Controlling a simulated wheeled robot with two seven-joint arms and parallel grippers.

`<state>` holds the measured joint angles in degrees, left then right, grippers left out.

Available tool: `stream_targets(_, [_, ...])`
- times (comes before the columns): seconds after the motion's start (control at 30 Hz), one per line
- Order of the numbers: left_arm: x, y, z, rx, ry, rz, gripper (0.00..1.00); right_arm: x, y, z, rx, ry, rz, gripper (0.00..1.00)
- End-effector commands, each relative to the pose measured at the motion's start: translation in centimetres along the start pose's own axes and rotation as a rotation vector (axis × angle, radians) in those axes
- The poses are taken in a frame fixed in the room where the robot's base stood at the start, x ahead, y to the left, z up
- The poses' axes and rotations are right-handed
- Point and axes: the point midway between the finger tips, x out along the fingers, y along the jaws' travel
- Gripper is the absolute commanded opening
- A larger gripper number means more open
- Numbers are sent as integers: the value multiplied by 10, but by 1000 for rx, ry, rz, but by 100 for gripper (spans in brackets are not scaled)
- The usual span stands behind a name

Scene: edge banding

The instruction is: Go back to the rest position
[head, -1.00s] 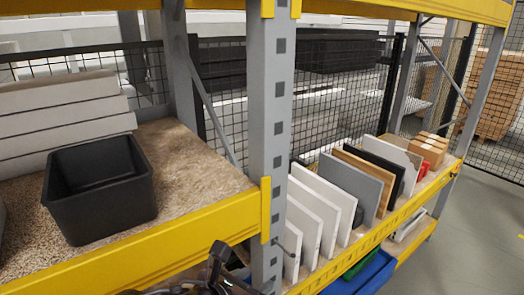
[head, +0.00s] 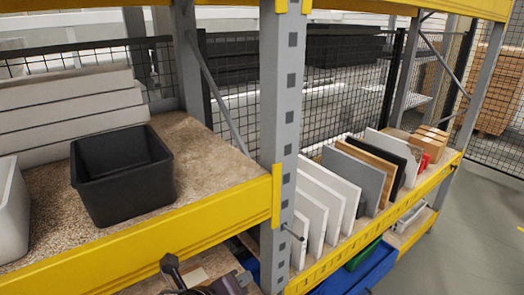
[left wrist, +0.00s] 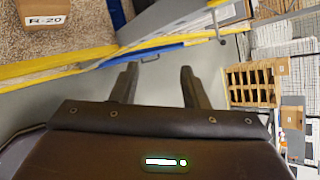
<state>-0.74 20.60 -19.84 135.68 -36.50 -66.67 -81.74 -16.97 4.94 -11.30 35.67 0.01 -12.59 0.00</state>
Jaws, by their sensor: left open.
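My left gripper (left wrist: 157,78) shows in the left wrist view. Its two dark fingers are apart with nothing between them, and grey floor and a blue edge lie beyond them. In the head view, dark parts of my own arm or gripper show at the bottom edge, in front of the lower shelf; most of them is cut off. I cannot make out a right gripper in either view.
A yellow shelf beam (head: 150,240) crosses close in front, beside a grey upright (head: 280,120). A black bin (head: 122,180) and a white bin (head: 10,212) stand on the left shelf. Several panels (head: 370,175) stand at right. A box labelled R-20 (left wrist: 43,12) is near the left gripper.

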Motion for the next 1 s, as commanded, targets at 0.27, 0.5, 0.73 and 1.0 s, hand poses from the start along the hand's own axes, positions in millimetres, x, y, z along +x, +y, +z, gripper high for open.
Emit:
stream_targets(0.27, [-14,82,-14,-1038,-91,254,41,0,-3,6,0,-8,-4,0])
stream_targets(0.5, [-41,153,-44,-1816,-300,483,41,0,-8,4,0,-7,-10,0])
stream_targets(0.73, [-70,199,-74,-2323,-552,648,41,0,-12,4,0,-6,-14,0])
stream_targets(1.0, [-3,257,-117,-2352,-584,699,41,12,-10,4,0,-5,-12,0])
